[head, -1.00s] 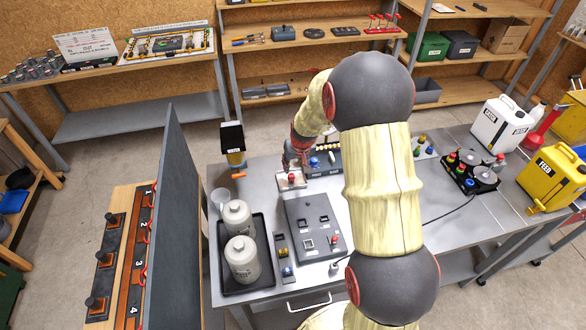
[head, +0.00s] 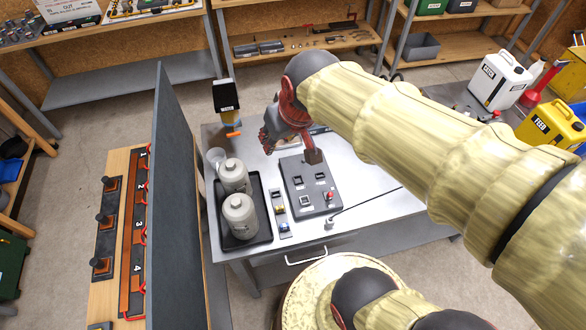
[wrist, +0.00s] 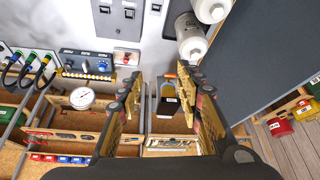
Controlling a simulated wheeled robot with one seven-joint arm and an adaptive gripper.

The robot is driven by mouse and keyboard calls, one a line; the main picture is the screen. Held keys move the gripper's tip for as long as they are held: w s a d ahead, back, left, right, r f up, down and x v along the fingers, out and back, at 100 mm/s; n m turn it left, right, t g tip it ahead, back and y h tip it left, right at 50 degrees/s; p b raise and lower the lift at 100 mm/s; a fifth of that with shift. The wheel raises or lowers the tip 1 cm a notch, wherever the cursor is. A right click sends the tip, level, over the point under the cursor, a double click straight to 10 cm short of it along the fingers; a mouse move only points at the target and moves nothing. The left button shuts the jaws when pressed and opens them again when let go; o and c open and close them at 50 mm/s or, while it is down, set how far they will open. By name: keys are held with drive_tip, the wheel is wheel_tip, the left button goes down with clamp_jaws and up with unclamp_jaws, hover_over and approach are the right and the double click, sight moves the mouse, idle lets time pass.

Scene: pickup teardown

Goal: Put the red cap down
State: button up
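My gripper (head: 268,139) is open and empty above the far left part of the steel bench, pointing away from the robot. In the wrist view its two fingers (wrist: 165,88) stand wide apart with nothing gripped between them. A small pale block (wrist: 127,57) with a red part on it sits on the bench, apart from the fingers; the red part may be the red cap, but it is too small to be sure. The head view does not show this block clearly, with my arm over that area.
A grey switch panel (head: 297,181) and a black tray (head: 262,238) with two pale canisters stand near. A black-topped dispenser (head: 226,97) is at the bench's far left edge, and a tall grey partition (head: 178,220) stands left. Bare bench lies right of the panel.

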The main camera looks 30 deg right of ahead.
drive_tip(key=s+a, duration=0.2)
drive_tip(key=s, duration=0.7)
drive_tip(key=shift+s+r, duration=0.35)
drive_tip(key=shift+r, duration=0.1)
drive_tip(key=shift+a+f, duration=0.1)
wheel_tip(320, 180, down, 9)
drive_tip(key=b, duration=0.9)
drive_tip(key=shift+c, duration=0.8)
